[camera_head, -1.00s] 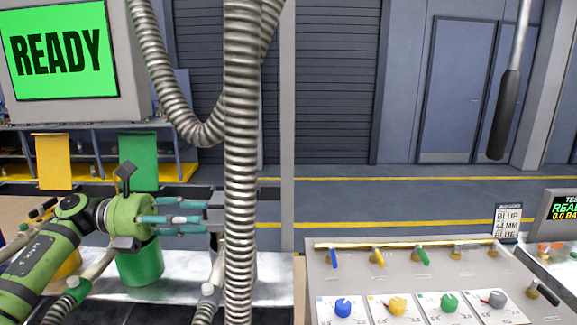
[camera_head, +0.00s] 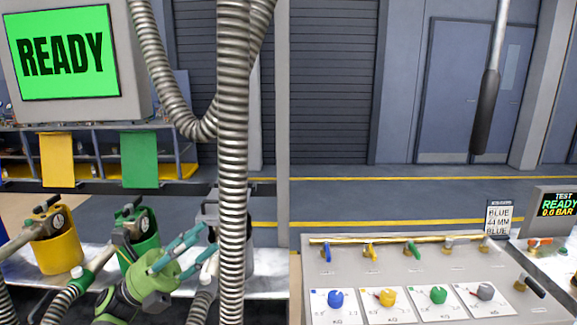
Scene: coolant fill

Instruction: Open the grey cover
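No grey cover stands out clearly. A grey canister (camera_head: 207,224) with a dark top sits on the bench, partly hidden by the ribbed metal hose; whether it bears the cover I cannot tell. My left gripper (camera_head: 208,243) has a green body and teal fingers that point up and to the right. Its fingers are apart, with nothing seen held between them. The fingertips overlap the grey canister's left side in the picture; contact cannot be told. My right gripper is not in view.
A yellow canister (camera_head: 55,245) and a green canister (camera_head: 143,243) with gauges stand left of it. The ribbed hose (camera_head: 233,150) hangs in front. Yellow (camera_head: 57,160) and green (camera_head: 139,160) panels hang behind. A sloped control panel (camera_head: 380,275) with coloured knobs is at right.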

